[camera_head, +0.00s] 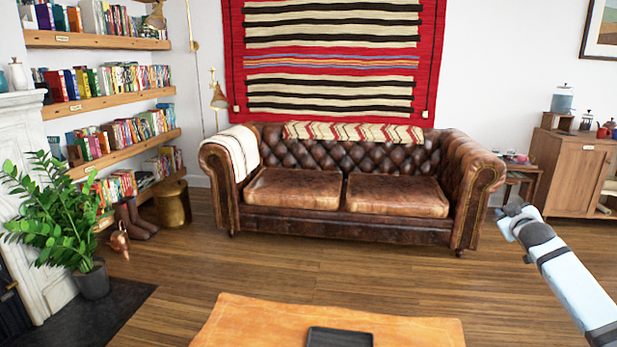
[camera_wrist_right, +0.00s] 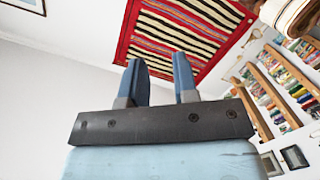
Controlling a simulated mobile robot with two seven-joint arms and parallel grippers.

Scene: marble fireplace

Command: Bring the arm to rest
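My right arm comes in from the right edge in the head view. It is raised, with its gripper end (camera_head: 513,218) in front of the wooden cabinet and to the right of the sofa. In the right wrist view, my right gripper (camera_wrist_right: 159,64) has its two blue fingers apart with nothing between them. It touches nothing that I can see. In that view the wall rug and bookshelves appear tilted behind the fingers. My left arm and gripper are not in view.
A low orange-brown table (camera_head: 250,325) with a dark tray (camera_head: 340,337) stands at the bottom. A leather sofa (camera_head: 300,188) is behind it. A wooden cabinet (camera_head: 568,178) stands at right, a potted plant (camera_head: 92,280) at left. The wooden floor between table and sofa is clear.

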